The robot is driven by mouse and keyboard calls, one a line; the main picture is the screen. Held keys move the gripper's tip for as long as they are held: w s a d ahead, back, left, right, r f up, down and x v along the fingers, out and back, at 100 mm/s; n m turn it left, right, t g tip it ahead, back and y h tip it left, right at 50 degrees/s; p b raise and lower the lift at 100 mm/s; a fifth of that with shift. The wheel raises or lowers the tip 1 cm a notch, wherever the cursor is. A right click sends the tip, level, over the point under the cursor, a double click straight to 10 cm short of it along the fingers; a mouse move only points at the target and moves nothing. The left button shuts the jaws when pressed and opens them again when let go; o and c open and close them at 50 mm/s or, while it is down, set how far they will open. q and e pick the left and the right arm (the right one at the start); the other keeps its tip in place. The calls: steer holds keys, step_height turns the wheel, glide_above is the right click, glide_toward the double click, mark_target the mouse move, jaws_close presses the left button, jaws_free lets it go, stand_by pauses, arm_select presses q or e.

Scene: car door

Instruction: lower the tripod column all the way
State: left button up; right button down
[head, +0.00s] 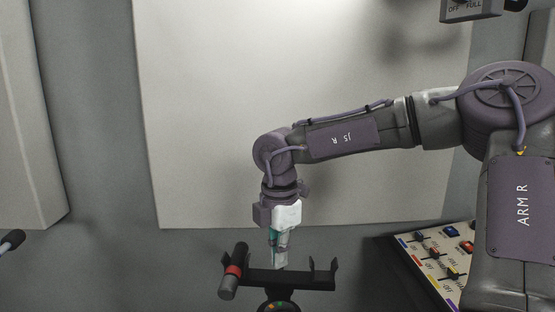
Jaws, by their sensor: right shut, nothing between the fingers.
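The top of what looks like the tripod shows at the bottom of the head view, as a dark cradle (305,281) with upright prongs at its right end. Below it, a round dark part with small coloured marks (281,307) is cut off by the lower edge. The column itself is hidden or out of view. My right gripper (280,262) points straight down, shut and empty, right at the cradle's middle in the picture. I cannot tell whether it touches it. My left gripper is not in view.
A dark cylinder with a red band (232,271) lies at the cradle's left end. A panel with coloured sliders (436,254) stands at lower right. A large pale board (210,120) fills the back. A dark rod end (11,241) shows at far left.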

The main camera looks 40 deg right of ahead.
step_height(320, 180, up, 6)
steer(key=p, duration=0.2)
steer(key=shift+f+p, duration=0.25)
steer(key=shift+p, duration=0.1)
stand_by(0.3)
